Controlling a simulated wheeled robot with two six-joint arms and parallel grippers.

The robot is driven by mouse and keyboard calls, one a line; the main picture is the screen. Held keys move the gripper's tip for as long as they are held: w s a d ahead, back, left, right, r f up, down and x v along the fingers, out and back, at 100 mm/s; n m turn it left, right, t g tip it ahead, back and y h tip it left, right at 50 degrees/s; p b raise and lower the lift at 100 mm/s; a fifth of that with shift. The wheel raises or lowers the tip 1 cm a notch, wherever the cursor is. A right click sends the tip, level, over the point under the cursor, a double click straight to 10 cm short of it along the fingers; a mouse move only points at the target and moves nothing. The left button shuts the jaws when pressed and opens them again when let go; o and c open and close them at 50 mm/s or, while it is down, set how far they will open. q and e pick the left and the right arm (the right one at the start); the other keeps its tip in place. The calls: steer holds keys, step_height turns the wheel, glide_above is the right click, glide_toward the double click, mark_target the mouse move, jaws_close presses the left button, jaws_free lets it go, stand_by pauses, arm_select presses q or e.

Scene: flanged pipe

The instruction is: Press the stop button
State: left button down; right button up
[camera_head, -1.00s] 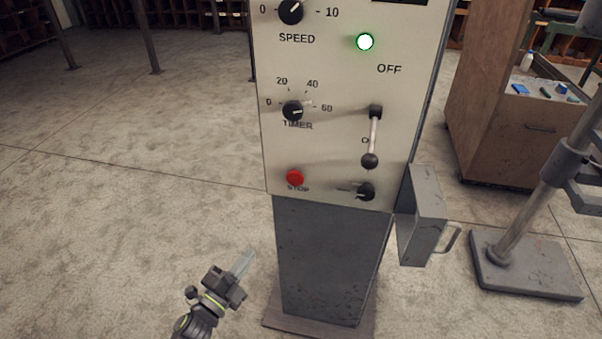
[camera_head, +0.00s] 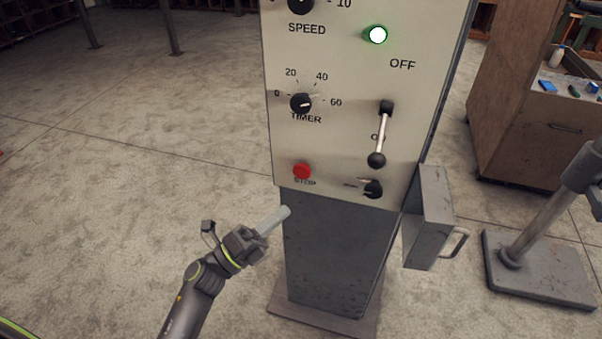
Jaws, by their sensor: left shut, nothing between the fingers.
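The red stop button (camera_head: 302,171) sits low on the left of the pale control panel (camera_head: 340,140), above its STOP label. My left gripper (camera_head: 284,213) is shut and empty. In the picture its fingertips are below and slightly left of the button, apart from it, over the top of the dark pedestal (camera_head: 335,250). My right gripper is not in view.
The panel also carries a timer knob (camera_head: 301,103), a lever (camera_head: 380,138), a small dark knob (camera_head: 373,189) and a lit green lamp (camera_head: 377,35). A grey metal box (camera_head: 428,220) juts out at right. The floor at left is clear.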

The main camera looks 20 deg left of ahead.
arm_select(q)
steer(key=b, duration=0.2)
glide_toward(307, 171)
steer(key=d+r, duration=0.2)
steer(key=d, duration=0.1)
steer(key=shift+w+d+r, duration=0.1)
steer(key=shift+w+d, duration=0.05)
steer(key=shift+w, duration=0.45)
steer(key=shift+w+d+r, duration=0.1)
steer(key=shift+w+d, duration=0.05)
steer(key=shift+w, duration=0.4)
steer(key=shift+w, duration=0.15)
stand_by(0.8)
steer(key=shift+w, duration=0.3)
steer(key=shift+w+r+b, duration=0.1)
steer(key=shift+w+b, duration=0.4)
steer(key=shift+w, duration=0.05)
stand_by(0.7)
steer(key=shift+s, duration=0.15)
steer(key=shift+s+p, duration=0.35)
steer(key=shift+s, duration=0.55)
